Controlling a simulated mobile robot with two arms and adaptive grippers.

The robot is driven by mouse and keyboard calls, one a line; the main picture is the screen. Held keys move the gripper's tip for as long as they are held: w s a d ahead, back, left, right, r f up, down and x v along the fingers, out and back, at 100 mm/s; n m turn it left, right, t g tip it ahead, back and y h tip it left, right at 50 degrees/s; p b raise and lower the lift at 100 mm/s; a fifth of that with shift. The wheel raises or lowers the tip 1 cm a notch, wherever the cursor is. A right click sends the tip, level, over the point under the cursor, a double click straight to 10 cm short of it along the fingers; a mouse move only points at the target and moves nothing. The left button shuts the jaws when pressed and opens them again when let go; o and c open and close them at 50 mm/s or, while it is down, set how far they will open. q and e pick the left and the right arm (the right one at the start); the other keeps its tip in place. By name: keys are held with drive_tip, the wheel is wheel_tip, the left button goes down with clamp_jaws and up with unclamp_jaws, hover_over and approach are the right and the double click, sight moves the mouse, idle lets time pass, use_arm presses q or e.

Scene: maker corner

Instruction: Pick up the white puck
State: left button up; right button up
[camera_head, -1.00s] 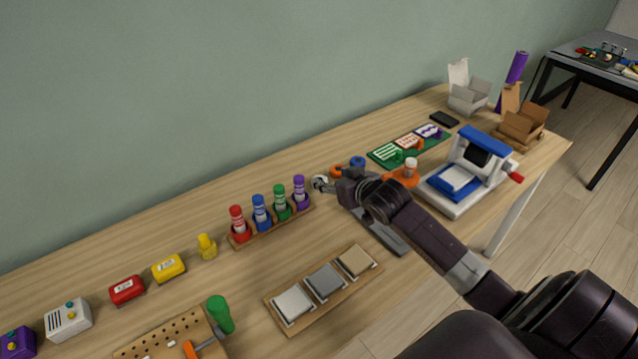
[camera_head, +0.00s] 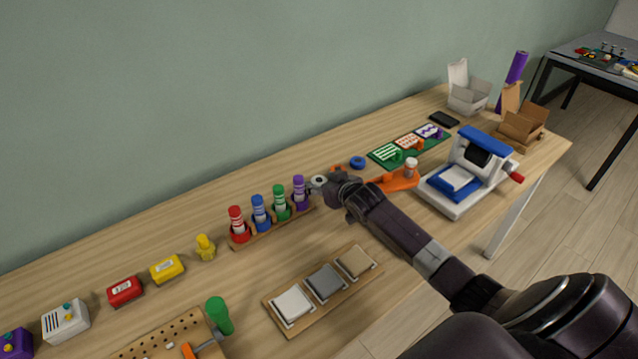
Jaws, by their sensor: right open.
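The white puck (camera_head: 318,181) is a small round piece, whitish with a darker centre, on the wooden table to the right of the purple marker. My right gripper (camera_head: 327,185) is open at table height, close against the puck's right side. The fingers are dark and small here, so I cannot tell whether they touch the puck or reach around it. My left gripper is not in view.
A blue puck (camera_head: 357,162) and a partly hidden orange puck (camera_head: 338,169) lie just behind my right gripper. A marker rack (camera_head: 273,229) stands to its left, a sample board (camera_head: 330,300) in front. An orange holder (camera_head: 398,181) and a blue-white machine (camera_head: 455,202) stand to the right.

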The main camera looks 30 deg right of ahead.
drive_tip(key=c, duration=1.2)
drive_tip(key=shift+o, duration=0.2)
